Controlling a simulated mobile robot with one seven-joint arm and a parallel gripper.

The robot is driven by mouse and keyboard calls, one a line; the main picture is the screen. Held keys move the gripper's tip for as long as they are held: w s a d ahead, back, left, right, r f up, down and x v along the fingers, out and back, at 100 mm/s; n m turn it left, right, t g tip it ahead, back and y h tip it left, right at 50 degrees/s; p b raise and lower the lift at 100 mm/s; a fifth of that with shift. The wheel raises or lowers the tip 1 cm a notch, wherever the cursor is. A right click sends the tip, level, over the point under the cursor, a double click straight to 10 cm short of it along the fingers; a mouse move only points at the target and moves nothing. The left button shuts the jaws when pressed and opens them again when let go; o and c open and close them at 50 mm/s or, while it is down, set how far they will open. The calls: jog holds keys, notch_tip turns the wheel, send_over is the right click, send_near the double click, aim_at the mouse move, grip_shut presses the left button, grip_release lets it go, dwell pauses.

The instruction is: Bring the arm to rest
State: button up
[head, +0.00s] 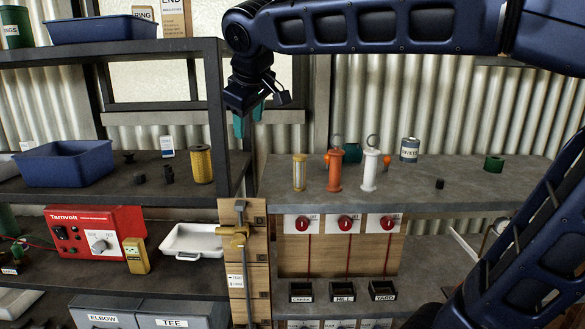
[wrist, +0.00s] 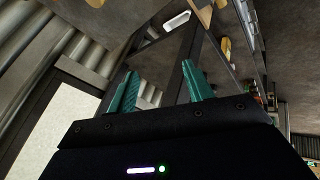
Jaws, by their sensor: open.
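My gripper (head: 247,122) hangs from my dark blue arm in the upper middle of the head view. It points down in front of the corner post of the left shelf, above the bench level. Its two teal fingers also show in the wrist view (wrist: 163,88), spread apart with nothing between them. My arm reaches across the top of the head view from the right, bent at the wrist. The gripper appears clear of the objects on the shelf and bench; its exact distance from the post cannot be told.
The left shelf holds a blue bin (head: 64,164), a yellow cylinder (head: 201,164) and a red Tarnvolt box (head: 97,233). The right bench carries an orange cylinder (head: 335,172), a white cylinder (head: 369,171) and a grey can (head: 410,150). The bench's right part is mostly clear.

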jog(key=w+d+f+m+h, duration=0.1)
jog(key=w+d+f+m, duration=0.15)
jog(key=d, duration=0.35)
jog(key=w+d+f+m, duration=0.1)
jog(key=w+d+f, duration=0.15)
jog(key=d, duration=0.45)
jog(key=s+d+f+m, duration=0.2)
jog(key=d+f, duration=0.3)
jog(key=d, duration=0.3)
jog(key=s+d+f+m+g, duration=0.1)
jog(key=s+d+f+m, duration=0.1)
jog(key=d+f+m, duration=0.2)
jog(key=s+d+f+m+g, duration=0.1)
jog(key=d+f+m, duration=0.2)
jog(key=d+f, duration=0.4)
jog(key=shift+s+d+f+h, duration=0.1)
jog(key=shift+s+d+h, duration=0.05)
jog(key=shift+d, duration=0.7)
jog(key=shift+s+d+f+h, duration=0.1)
jog(key=shift+d, duration=0.8)
jog(key=shift+s+d+f+h, duration=0.1)
jog(key=shift+s+d+h, duration=0.05)
jog(key=shift+d, duration=0.7)
jog(key=shift+s+d+f, duration=0.1)
jog(key=shift+d+f, duration=0.05)
jog(key=shift+f, duration=0.15)
jog(key=shift+c, duration=0.4)
